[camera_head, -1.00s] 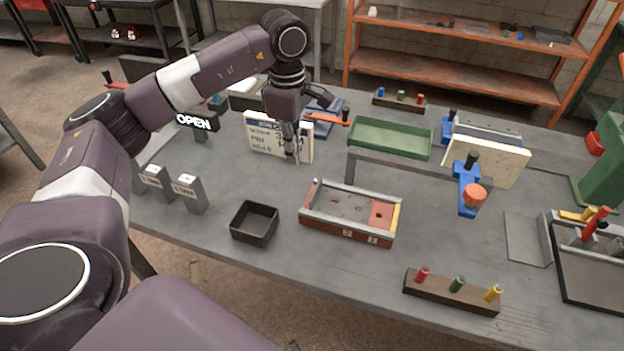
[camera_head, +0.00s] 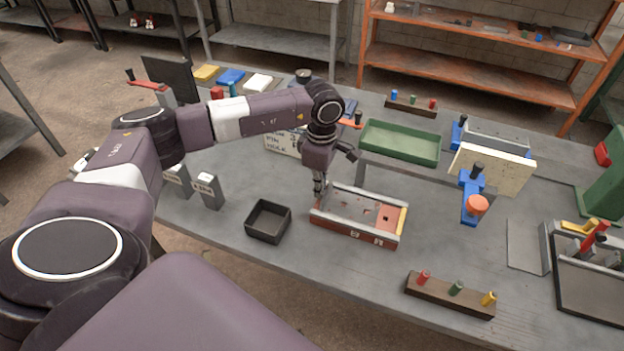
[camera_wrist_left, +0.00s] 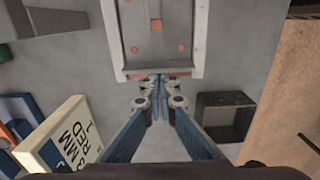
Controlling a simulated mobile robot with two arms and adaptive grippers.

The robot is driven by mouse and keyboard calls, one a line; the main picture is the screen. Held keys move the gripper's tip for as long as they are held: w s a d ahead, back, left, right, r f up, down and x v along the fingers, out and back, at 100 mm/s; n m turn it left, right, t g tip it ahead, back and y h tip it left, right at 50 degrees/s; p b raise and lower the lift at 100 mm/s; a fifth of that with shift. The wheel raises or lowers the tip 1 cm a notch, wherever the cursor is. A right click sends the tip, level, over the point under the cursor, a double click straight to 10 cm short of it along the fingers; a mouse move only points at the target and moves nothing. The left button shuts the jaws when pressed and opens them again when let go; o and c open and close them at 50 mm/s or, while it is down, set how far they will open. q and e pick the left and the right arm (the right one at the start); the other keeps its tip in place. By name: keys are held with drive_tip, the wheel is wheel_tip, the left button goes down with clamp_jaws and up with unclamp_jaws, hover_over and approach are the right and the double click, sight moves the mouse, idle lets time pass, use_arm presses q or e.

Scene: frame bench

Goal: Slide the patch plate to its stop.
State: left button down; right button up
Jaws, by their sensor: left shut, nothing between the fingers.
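The patch plate (camera_head: 353,206) is a flat grey plate with reddish spots, lying between the two pale rails of a red-sided fixture (camera_head: 352,235). At the fixture's right end a bare red floor patch and a yellow strip (camera_head: 402,222) show. My left gripper (camera_head: 318,193) is shut and empty, pointing down at the fixture's left end. In the left wrist view its closed fingertips (camera_wrist_left: 158,84) are at the near end of the plate (camera_wrist_left: 157,40), between the rail ends. I cannot tell whether they touch it. My right gripper is out of view.
A dark open box (camera_head: 268,222) stands just left of the fixture. A lettered board (camera_head: 284,141) is behind my left wrist. A green tray (camera_head: 400,143) and a blue clamp with an orange knob (camera_head: 476,205) stand beyond. A peg block (camera_head: 450,296) lies front right.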

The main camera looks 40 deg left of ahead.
sight(342, 205)
use_arm(q)
drive_tip(key=shift+f, duration=0.1)
drive_tip(key=d+b, duration=0.1)
drive_tip(key=d, duration=0.1)
drive_tip(key=w+d+b, duration=0.1)
drive_tip(key=d+b, duration=0.1)
drive_tip(key=d, duration=0.1)
drive_tip(key=shift+w+d+f, duration=0.1)
drive_tip(key=shift+w+d, duration=0.05)
drive_tip(key=shift+w, duration=0.05)
drive_tip(key=shift+d, duration=0.25)
